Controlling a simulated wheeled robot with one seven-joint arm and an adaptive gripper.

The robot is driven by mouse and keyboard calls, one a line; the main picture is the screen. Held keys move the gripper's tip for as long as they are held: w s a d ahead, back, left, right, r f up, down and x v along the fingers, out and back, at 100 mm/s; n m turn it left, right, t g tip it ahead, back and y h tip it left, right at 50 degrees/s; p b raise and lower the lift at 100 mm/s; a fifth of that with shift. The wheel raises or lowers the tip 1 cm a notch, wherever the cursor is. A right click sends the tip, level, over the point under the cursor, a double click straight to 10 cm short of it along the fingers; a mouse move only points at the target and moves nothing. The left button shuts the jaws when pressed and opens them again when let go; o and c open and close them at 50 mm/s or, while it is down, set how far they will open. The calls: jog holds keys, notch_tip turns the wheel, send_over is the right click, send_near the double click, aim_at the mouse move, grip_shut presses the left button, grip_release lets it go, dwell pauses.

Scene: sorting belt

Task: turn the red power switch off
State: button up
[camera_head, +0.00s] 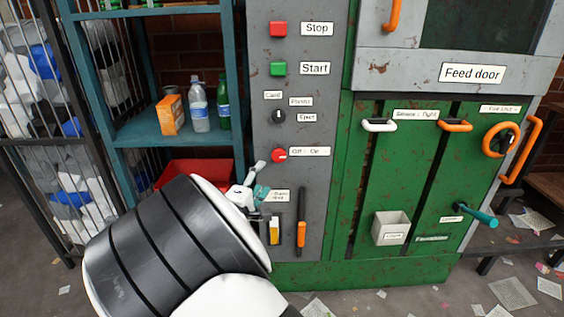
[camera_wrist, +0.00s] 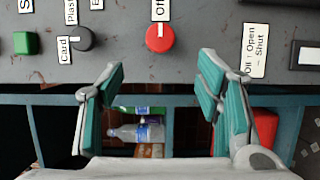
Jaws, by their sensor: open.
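The red power switch (camera_head: 279,155) is a round knob on the grey panel, beside small white labels reading Off and On. It also shows in the wrist view (camera_wrist: 160,38), at the top middle, with its white mark pointing up toward the Off label (camera_wrist: 160,9). My gripper (camera_head: 259,178) is in front of the panel, just below and left of the switch in the head view. In the wrist view my gripper (camera_wrist: 160,78) has its two teal-padded fingers spread apart and empty. The switch lies beyond the gap between the fingertips, apart from both.
A black selector (camera_head: 278,116), green Start button (camera_head: 278,69) and red Stop button (camera_head: 278,29) sit above the switch. An orange-handled lever (camera_head: 301,233) is below. A teal shelf (camera_head: 155,133) with bottles stands left; the green door (camera_head: 390,165) is right.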

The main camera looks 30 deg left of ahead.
aim_at(278, 157)
jog(key=w, duration=0.4)
jog(key=w+a+b, duration=0.1)
jog(key=w, duration=0.3)
jog(key=w+a+b, duration=0.1)
jog(key=w, duration=0.3)
jog(key=shift+w, duration=0.2)
jog(key=shift+d, duration=0.1)
jog(key=c, duration=1.2)
